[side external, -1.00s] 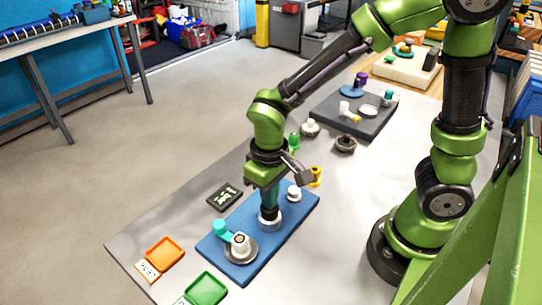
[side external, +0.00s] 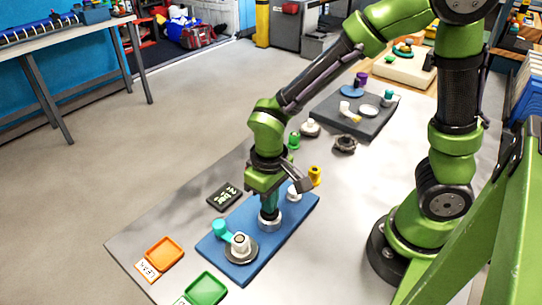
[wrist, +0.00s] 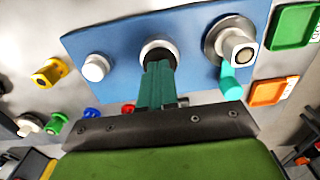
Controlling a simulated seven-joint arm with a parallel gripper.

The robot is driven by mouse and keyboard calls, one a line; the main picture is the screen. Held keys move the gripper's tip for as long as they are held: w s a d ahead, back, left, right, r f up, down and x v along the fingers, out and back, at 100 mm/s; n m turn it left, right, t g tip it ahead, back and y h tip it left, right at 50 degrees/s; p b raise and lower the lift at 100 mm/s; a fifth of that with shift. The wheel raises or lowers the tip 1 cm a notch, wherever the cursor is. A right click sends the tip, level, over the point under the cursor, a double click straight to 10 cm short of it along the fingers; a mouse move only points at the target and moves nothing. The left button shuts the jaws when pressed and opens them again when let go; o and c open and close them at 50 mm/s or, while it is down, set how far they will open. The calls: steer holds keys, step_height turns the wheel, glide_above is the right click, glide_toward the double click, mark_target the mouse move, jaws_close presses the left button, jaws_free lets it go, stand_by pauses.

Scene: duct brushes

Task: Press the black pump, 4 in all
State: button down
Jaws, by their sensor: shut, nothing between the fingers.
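The black pump (wrist: 158,46) sits in a pale ring collar (side external: 270,225) at the middle of the blue base plate (side external: 222,252). My gripper (side external: 269,208) is shut and points straight down onto the pump. In the wrist view its teal fingers (wrist: 158,68) meet the black top, covering part of it. In the side view little of the black shows between fingertips and collar, so the pump looks pushed down. A dark display (side external: 225,197) beside the plate carries light text that seems to read 2 bar.
On the blue plate, a white knob (side external: 294,192) stands behind the pump and a round fitting with a teal handle (side external: 222,231) in front. A yellow part (side external: 315,176) stands just off the plate. Orange (side external: 165,252) and green (side external: 206,289) trays lie at the front.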

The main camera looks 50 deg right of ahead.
stand_by(0.3)
steer(key=shift+r, duration=0.95)
steer(key=shift+f, duration=1.05)
steer(key=shift+r, duration=1.05)
steer(key=shift+f, duration=0.15)
